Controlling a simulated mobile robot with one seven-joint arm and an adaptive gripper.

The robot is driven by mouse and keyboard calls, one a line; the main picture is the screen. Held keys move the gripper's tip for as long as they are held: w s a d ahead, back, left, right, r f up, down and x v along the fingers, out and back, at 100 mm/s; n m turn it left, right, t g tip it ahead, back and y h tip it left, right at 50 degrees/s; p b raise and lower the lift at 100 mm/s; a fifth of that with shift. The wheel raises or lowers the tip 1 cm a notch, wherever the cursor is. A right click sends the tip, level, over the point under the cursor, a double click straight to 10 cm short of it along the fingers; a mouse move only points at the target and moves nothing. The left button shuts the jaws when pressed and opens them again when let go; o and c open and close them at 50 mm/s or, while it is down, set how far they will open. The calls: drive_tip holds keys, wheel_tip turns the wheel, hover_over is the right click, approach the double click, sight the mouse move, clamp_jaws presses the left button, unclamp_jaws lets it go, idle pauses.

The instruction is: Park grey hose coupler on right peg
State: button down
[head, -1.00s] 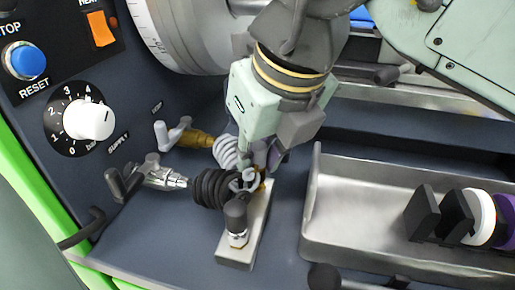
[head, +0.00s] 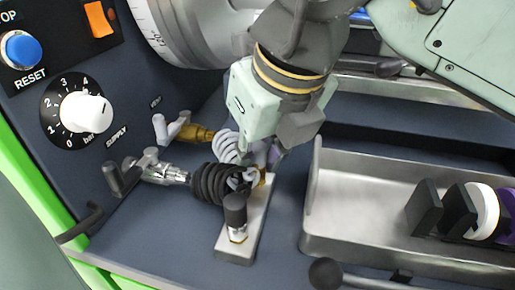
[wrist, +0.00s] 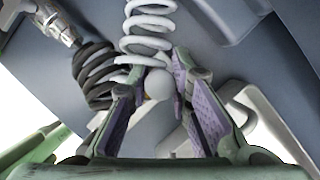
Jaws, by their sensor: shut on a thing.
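In the head view, my gripper (head: 262,153) points down at the far end of a pale metal plate (head: 236,246). In the wrist view, it is shut on a pale grey rounded piece (wrist: 158,85), which I take as the grey hose coupler. The grey coiled hose (wrist: 148,28) runs up from it, and its coils (head: 226,145) show left of the gripper in the head view. A small brass part (head: 263,178) shows on the plate just below the fingers. The fingers hide the right peg, so I cannot tell whether the coupler is on it.
A black coupler (head: 235,210) stands upright at the plate's near end, with a black coiled hose (head: 212,184) beside it. Two valves, one silver (head: 160,173) and one brass (head: 198,134), are on the left panel. A metal tray (head: 350,195) stands to the right.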

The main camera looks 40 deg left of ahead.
drive_tip(key=c, duration=1.4)
unclamp_jaws()
drive_tip(key=shift+o, duration=0.2)
drive_tip(key=o, duration=0.4)
drive_tip(key=shift+r+p, duration=3.2)
drive_tip(key=shift+r, duration=0.6)
